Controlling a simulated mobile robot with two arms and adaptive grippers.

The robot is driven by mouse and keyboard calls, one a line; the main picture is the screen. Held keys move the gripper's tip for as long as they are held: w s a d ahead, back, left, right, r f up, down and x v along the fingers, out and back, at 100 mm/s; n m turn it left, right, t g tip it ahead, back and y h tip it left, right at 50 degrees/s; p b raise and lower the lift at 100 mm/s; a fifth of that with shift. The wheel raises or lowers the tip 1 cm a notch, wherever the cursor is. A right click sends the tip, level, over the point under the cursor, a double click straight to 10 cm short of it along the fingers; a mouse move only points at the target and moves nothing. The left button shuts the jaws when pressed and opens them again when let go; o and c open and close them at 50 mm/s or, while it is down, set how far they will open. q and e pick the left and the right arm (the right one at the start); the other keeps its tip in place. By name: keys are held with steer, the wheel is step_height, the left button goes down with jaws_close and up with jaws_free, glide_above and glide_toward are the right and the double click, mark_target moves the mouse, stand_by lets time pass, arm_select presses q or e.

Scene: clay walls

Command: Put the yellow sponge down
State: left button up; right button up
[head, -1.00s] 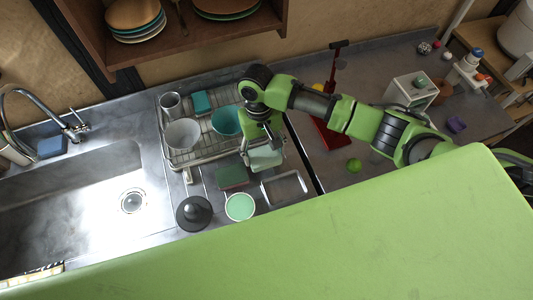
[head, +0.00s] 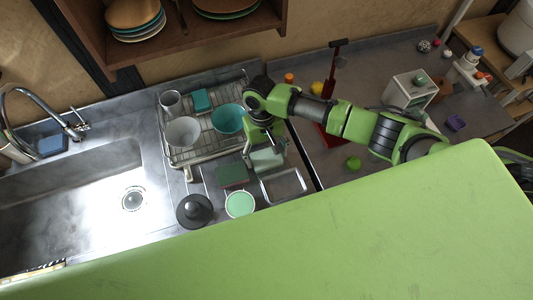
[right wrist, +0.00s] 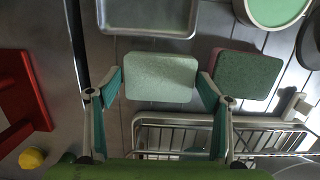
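A sponge with a pale green top (right wrist: 160,78) is between the fingers of my right gripper (right wrist: 161,75). I take it for the task's yellow sponge, though no yellow shows on it. The fingertips are at its two short sides and appear to touch it. In the head view, the sponge (head: 268,158) is under my right gripper (head: 266,150), low over the counter between a dark green sponge and a metal tray. I cannot tell if its underside touches the counter. My left gripper is not in view.
The dark green sponge (head: 232,175) lies to the left, with a green-topped round container (head: 239,204) below it. The empty metal tray (head: 284,186) is just in front. A dish rack (head: 205,152) stands behind to the left. A green ball (head: 353,163) is to the right.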

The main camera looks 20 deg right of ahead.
mark_target(264, 152)
step_height(264, 152, up, 12)
steer(key=w+b, duration=0.1)
steer(key=b, duration=0.1)
steer(key=shift+w+b, duration=0.35)
steer(key=shift+w, duration=0.05)
steer(key=shift+a, duration=0.1)
stand_by(0.4)
